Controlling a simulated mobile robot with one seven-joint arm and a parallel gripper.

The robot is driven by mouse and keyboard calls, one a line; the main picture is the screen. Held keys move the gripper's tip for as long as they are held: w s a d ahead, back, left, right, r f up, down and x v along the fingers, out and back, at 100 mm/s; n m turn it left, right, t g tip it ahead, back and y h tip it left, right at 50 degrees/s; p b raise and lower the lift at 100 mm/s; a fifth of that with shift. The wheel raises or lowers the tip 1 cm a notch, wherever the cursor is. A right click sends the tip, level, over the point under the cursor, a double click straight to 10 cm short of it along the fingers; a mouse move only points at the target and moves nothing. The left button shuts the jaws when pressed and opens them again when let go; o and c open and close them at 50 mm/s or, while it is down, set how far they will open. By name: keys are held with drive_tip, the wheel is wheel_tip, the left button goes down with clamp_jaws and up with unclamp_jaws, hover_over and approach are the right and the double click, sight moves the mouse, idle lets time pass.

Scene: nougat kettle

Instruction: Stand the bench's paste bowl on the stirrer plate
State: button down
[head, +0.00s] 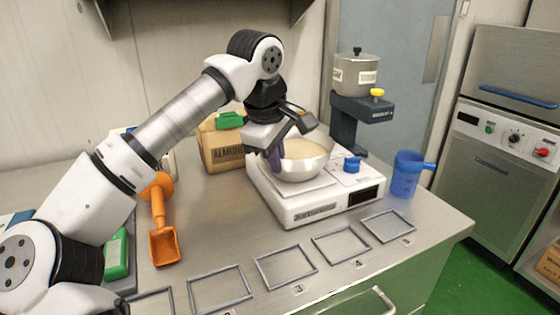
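My gripper (284,145) is at the bowl's left and back rim, with a dark finger against the left side. The other finger is partly hidden by the hand, so whether the fingers are closed on the rim is unclear.
A blue jug (407,174) stands right of the stirrer. A dark stand with a grey pot (356,75) is behind it. Numbered metal frames (286,267) line the bench's front.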

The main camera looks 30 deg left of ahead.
drive_tip(key=c, duration=2.1)
unclamp_jaws()
drive_tip(key=shift+f, duration=0.2)
drive_tip(key=o, duration=0.5)
drive_tip(key=shift+c, duration=0.2)
drive_tip(key=shift+r, duration=0.1)
drive_tip(key=v, duration=1.2)
drive_tip(key=shift+r, duration=0.15)
